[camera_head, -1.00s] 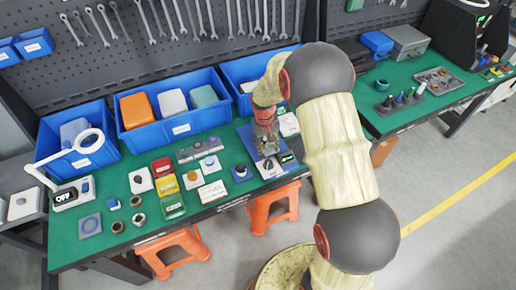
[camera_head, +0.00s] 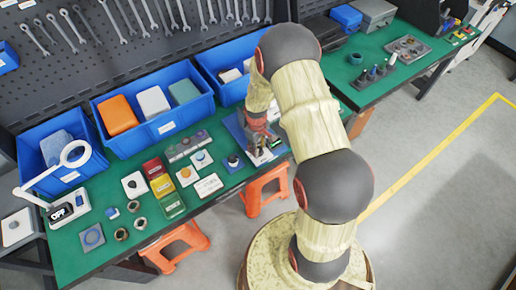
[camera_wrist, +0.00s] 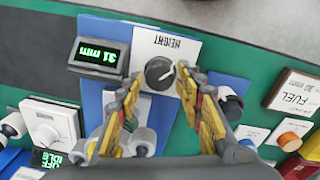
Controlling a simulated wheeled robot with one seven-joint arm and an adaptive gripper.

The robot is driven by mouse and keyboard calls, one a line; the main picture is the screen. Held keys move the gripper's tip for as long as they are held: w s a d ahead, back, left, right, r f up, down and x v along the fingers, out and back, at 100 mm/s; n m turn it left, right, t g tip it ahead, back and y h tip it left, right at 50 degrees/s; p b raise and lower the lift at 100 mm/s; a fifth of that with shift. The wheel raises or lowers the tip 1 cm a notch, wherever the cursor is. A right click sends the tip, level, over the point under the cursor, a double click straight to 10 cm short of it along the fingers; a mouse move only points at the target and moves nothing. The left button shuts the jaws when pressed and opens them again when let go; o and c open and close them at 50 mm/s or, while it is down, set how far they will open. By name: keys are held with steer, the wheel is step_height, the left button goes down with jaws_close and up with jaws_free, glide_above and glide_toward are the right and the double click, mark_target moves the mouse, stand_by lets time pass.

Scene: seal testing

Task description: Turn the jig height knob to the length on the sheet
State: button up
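The jig height knob (camera_wrist: 160,72) is a dark round knob on a white plate marked HEIGHT, upside down in the wrist view. Beside it a small display (camera_wrist: 98,57) shows green characters that look like 31 mm. My gripper (camera_wrist: 159,75) is open, with one yellow-and-grey fingertip on each side of the knob; a small gap seems to show on both sides. The sheet (camera_wrist: 297,90) reads FUEL with a small figure that looks like 30 mm. In the head view my gripper (camera_head: 258,140) is over the blue jig and hides the knob; the sheet (camera_head: 208,185) lies to its left.
A dark round button (camera_wrist: 228,103) stands close to the right finger. A white dial box (camera_wrist: 47,122) is at the left. Blue bins (camera_head: 155,108) line the back of the green bench. Red, yellow and green boxes (camera_head: 162,188) stand farther left.

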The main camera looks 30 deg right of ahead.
steer(key=shift+f, duration=0.4)
steer(key=shift+c, duration=0.3)
steer(key=c, duration=0.7)
steer(key=shift+c, duration=0.6)
steer(key=m+b, duration=0.1)
steer(key=m, duration=0.4)
steer(key=shift+b, duration=0.3)
steer(key=o, duration=0.9)
